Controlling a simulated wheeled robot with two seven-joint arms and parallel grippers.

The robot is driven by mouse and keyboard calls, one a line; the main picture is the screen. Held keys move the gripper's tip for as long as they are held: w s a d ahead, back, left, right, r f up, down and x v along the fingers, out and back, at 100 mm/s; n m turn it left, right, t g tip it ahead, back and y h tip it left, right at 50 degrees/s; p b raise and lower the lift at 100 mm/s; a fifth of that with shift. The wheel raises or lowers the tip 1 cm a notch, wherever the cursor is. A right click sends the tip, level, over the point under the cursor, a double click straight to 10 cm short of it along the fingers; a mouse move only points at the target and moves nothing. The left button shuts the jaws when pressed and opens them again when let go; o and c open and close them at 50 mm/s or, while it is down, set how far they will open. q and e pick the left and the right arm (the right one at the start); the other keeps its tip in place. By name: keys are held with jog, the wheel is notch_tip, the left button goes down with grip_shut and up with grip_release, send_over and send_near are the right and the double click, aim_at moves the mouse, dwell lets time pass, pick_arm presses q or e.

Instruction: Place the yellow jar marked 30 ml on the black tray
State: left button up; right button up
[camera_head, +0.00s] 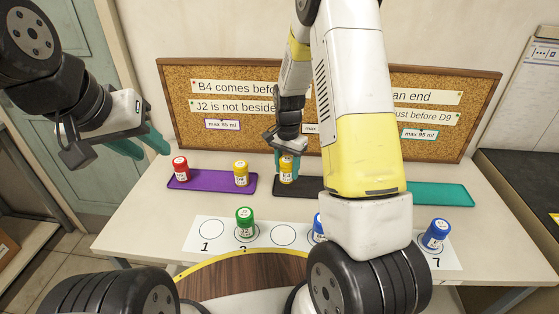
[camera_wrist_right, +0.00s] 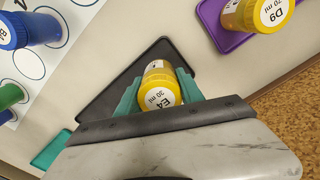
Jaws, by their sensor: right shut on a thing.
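The yellow jar marked E4, 30 ml (camera_wrist_right: 158,88) is between the teal fingers of my right gripper (camera_wrist_right: 157,92), which is shut on it. In the head view the jar (camera_head: 286,174) is at the left end of the black tray (camera_head: 296,187), under my right gripper (camera_head: 286,158). The black tray also shows behind the jar in the wrist view (camera_wrist_right: 118,82). I cannot tell whether the jar touches the tray. My left gripper (camera_head: 143,146) is empty and open, held up at the left, away from the jars.
A purple tray (camera_head: 212,184) holds a red jar (camera_head: 181,168) and a yellow jar D9, 70 ml (camera_head: 240,173). A teal tray (camera_head: 440,194) lies at the right. A numbered white strip (camera_head: 268,232) in front bears a green jar (camera_head: 245,221) and blue jars (camera_head: 436,233). A corkboard (camera_head: 230,85) stands behind.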

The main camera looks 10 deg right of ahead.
aim_at(288, 175)
jog(key=shift+w+d, duration=0.3)
jog(key=shift+w, duration=0.25)
jog(key=shift+f, duration=1.8)
jog(key=shift+f, duration=0.15)
jog(key=o, duration=1.4)
